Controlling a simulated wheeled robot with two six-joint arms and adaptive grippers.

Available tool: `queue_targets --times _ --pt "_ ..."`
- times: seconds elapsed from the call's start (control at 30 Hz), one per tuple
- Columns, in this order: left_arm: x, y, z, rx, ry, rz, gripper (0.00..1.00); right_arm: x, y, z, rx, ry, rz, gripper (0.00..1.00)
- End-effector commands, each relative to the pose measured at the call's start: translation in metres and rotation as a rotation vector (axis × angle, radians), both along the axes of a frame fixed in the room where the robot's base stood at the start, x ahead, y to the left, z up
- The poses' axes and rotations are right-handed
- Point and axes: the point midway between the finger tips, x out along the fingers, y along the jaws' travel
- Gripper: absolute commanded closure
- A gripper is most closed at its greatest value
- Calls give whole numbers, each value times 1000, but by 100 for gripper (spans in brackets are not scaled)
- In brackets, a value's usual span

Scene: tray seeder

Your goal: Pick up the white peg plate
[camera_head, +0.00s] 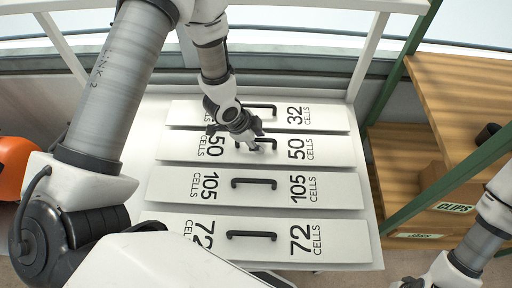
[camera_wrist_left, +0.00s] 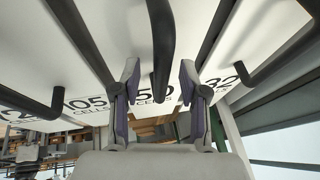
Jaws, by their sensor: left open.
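Several white plates with black bar handles lie in a row on a white table: the 32 cells plate (camera_head: 340,118), the 50 cells plate (camera_head: 340,150), the 105 cells plate (camera_head: 338,190) and the 72 cells plate (camera_head: 345,240). Their pegs are not visible. My left gripper (camera_head: 250,143) is over the 50 cells plate at its handle, partly covering it. In the left wrist view, my open left fingers (camera_wrist_left: 158,80) stand on either side of that black handle (camera_wrist_left: 160,40), apart from it. My right gripper (camera_head: 410,284) barely shows at the bottom edge.
A wooden shelf with green posts (camera_head: 408,195) stands to the right, with a box labelled CLIPS (camera_head: 455,208). An orange object (camera_head: 12,165) is at the left edge. White frame posts (camera_head: 368,55) rise behind the table.

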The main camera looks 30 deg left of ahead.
Motion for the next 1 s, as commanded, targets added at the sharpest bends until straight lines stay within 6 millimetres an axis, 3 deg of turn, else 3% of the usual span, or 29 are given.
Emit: queue_targets --times 0.03,0.13,0.6,0.77,0.9,1.0 --pt "0 0 0 0 0 0 64 0 0 0 0 0 0 100" --pt "0 0 0 0 0 0 99 0 0 0 0 0 0 100" --pt "0 0 2 0 -1 0 100 0 0 -1 0 0 0 100" --pt "1 0 14 1 -4 -1 100 0 0 -6 0 0 0 100" --pt "2 0 36 0 -6 -1 100 0 0 -11 0 0 0 100" --pt "-6 17 32 -4 -2 10 100 0 0 -23 0 0 -1 100"
